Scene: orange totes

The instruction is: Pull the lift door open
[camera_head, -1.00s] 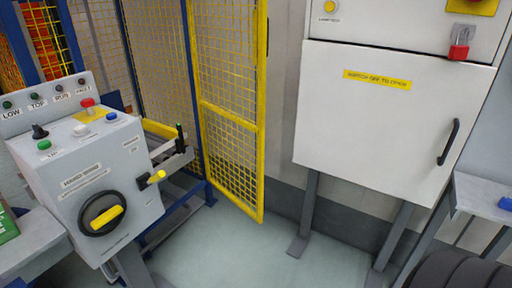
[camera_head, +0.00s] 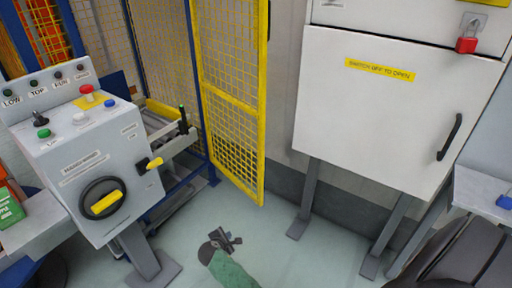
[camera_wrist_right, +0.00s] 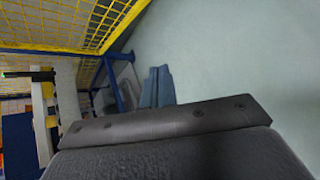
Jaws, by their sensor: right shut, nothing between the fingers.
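The lift door (camera_head: 262,140) is a yellow-framed mesh panel in the middle of the head view, beside a blue post. I cannot tell how far it stands open. My right gripper (camera_head: 228,239), dark with a green sleeve behind it, is low over the floor at bottom centre, below the door's lower corner and apart from it. In the right wrist view its two grey-blue fingers (camera_wrist_right: 157,87) are together and empty, with yellow mesh (camera_wrist_right: 75,25) above. My left gripper is out of view.
A grey control console (camera_head: 100,165) with buttons and a yellow-handled rotary switch stands at left. A white cabinet (camera_head: 375,125) with a black handle stands on legs at right. A grey side table (camera_head: 480,190) is at far right. The floor (camera_head: 290,262) between console and cabinet is clear.

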